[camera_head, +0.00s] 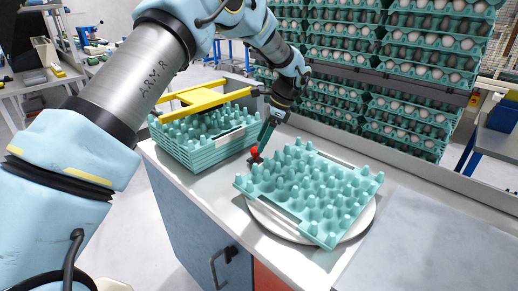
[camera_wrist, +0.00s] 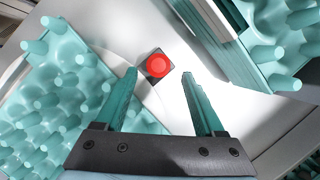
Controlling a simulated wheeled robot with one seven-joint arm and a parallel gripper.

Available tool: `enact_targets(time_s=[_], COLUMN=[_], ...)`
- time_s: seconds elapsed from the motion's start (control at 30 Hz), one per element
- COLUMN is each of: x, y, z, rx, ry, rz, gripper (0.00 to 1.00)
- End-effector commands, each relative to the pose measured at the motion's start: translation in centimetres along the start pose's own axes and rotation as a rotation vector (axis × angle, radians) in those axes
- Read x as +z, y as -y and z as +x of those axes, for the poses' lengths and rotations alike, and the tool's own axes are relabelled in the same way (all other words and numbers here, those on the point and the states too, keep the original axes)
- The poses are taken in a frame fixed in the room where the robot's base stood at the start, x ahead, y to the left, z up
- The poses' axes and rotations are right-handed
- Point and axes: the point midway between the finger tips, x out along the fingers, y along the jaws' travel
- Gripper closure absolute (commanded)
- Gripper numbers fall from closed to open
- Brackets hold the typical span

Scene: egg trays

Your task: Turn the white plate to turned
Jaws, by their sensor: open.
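The white plate (camera_head: 362,220) is round and lies on the counter, with a teal egg tray (camera_head: 310,190) on it covering most of its top. The tray sits askew and overhangs the plate's rim at the front and left. A red button (camera_head: 255,154) on a small dark square base is on the counter between the plate and the stacked trays; it also shows in the wrist view (camera_wrist: 157,66). My gripper (camera_wrist: 159,74) is open and empty, pointing down beside the button. In the wrist view the button appears between and just beyond the fingertips.
A stack of teal egg trays (camera_head: 205,145) with a yellow frame (camera_head: 205,98) on top stands left of my gripper. Tall stacks of egg-filled trays (camera_head: 385,55) rise behind the counter's back ledge. The counter at the right (camera_head: 430,240) is clear.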

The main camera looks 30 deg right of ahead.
Motion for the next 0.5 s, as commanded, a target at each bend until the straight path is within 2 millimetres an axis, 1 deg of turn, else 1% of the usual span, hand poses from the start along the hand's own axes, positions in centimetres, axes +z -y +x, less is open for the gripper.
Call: enact_targets(time_s=[0.1,0.3,0.4,0.5], x=[-0.2,-0.2,-0.1,-0.1], y=[0.1,0.1,0.1,0.0], z=[-2.4,-5.8,-6.8,-7.4], rx=[-0.004,-0.003,-0.002,-0.001], ry=[-0.003,-0.003,-0.003,-0.002], rz=[-0.002,-0.001,-0.001,0.0], gripper=[0.29,0.29,0.29,0.29])
